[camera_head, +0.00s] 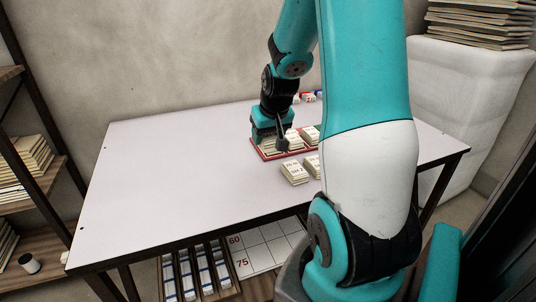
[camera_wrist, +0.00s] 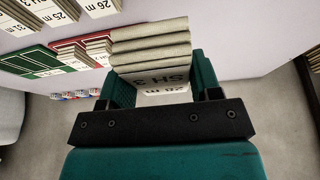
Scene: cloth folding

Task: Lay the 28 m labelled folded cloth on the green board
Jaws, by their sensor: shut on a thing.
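My gripper (camera_wrist: 152,95) is shut on a grey-beige folded cloth (camera_wrist: 150,48), seen close up in the wrist view. In the head view my gripper (camera_head: 282,142) is over the far middle of the table, at the red board; the held cloth cannot be made out clearly there. The green board (camera_wrist: 28,60) lies at the left in the wrist view, apart from the held cloth, with a white label at its edge.
A red board (camera_head: 265,155) bears folded cloths. Other labelled cloths (camera_head: 294,172) lie on the pale table (camera_head: 170,180) in front of it. Small red, white and blue items (camera_head: 309,97) stand at the back. The table's left half is clear.

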